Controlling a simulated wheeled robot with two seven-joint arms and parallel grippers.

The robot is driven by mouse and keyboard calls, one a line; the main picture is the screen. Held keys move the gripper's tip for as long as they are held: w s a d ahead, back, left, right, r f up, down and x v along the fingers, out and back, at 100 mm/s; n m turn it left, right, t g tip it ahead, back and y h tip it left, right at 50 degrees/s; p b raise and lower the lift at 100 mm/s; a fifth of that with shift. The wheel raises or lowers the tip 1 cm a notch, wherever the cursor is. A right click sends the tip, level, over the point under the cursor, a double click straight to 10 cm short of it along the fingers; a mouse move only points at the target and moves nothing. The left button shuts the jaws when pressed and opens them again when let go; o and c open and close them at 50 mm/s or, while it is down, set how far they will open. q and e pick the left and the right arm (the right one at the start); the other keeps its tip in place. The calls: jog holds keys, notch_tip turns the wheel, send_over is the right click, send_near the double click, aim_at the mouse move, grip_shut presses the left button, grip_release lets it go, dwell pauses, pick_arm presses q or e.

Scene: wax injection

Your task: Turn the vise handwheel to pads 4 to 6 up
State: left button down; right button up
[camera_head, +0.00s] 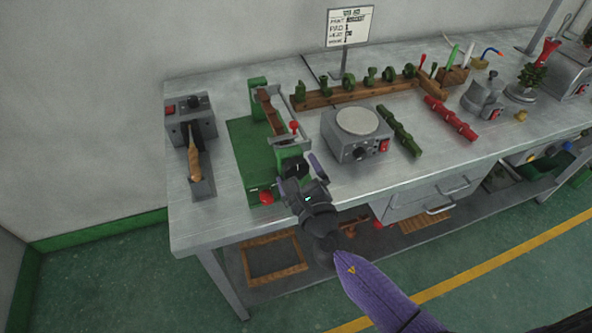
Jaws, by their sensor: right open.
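The vise (246,150) is a green fixture with a green base at the left part of the workbench. Its upper part holds a brown strip between a green post and a grey bracket, with a red ball knob (293,126) beside it. The handwheel cannot be made out clearly; my gripper covers the vise's near right end. My right gripper (303,165) is open at that end, its dark fingers apart near a green block. Whether it touches the vise, I cannot tell. The pad numbers cannot be read. My left gripper is not in view.
A grey heater box with a round plate (356,121) stands right of the vise. A soldering station (192,120) stands left. Behind are a wooden rack (335,97) of green parts and a sign (348,26). A red button (266,197) sits near the front edge.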

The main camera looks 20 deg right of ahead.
jog(key=shift+w, duration=0.45)
jog(key=c, duration=1.1)
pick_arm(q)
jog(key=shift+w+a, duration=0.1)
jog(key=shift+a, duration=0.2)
pick_arm(e)
jog(key=shift+c, duration=0.2)
